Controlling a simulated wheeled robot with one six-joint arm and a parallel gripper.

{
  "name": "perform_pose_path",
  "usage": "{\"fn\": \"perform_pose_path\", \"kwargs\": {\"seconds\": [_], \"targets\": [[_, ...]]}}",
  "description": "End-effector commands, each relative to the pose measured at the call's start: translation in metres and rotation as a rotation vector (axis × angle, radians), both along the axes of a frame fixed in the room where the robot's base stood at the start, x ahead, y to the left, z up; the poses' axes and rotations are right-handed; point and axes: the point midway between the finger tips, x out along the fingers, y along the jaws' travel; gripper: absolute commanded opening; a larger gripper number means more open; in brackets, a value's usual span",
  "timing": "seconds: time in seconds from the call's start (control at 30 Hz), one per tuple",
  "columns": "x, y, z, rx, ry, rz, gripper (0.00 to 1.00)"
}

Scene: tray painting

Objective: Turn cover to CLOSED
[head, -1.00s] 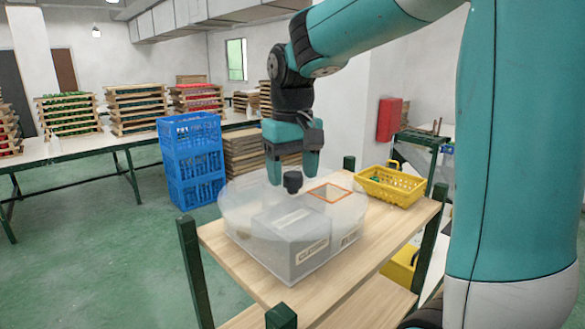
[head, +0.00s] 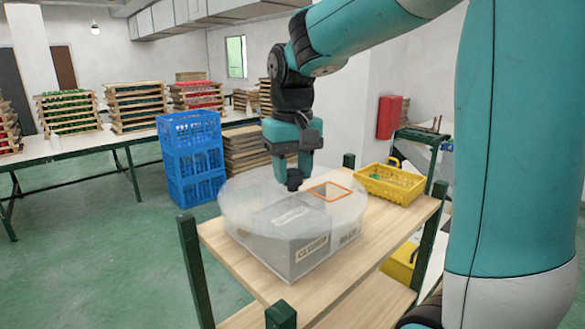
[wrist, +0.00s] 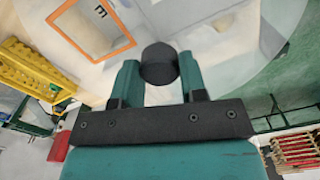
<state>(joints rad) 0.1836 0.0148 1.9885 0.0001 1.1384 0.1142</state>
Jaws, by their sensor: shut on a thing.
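The round translucent cover (head: 250,195) lies over a grey box (head: 300,252) on the wooden cart. It has an orange-edged opening (head: 330,191) on its right side, also seen in the wrist view (wrist: 62,24). A black knob (wrist: 159,62) stands at its middle; the head view shows it too (head: 294,183). My gripper (head: 292,172) points straight down from above and is shut on the knob, with one finger on each side in the wrist view (wrist: 155,80). Labels on the box front are too small to read surely. Part of a letter shows through the opening.
A yellow basket (head: 390,184) stands on the cart top, right of and behind the cover. Green corner posts (head: 197,270) rise around the cart. Blue crates (head: 191,158) stand behind to the left. The cart's front-right top is clear.

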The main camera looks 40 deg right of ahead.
Motion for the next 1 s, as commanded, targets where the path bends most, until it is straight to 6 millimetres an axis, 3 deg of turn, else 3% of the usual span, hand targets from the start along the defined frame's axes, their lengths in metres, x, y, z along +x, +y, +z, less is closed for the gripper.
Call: {"fn": "perform_pose_path", "kwargs": {"seconds": [1.0], "targets": [[-0.0001, -0.001, 0.0015, 0.0, -0.002, -0.903, 0.0]]}}
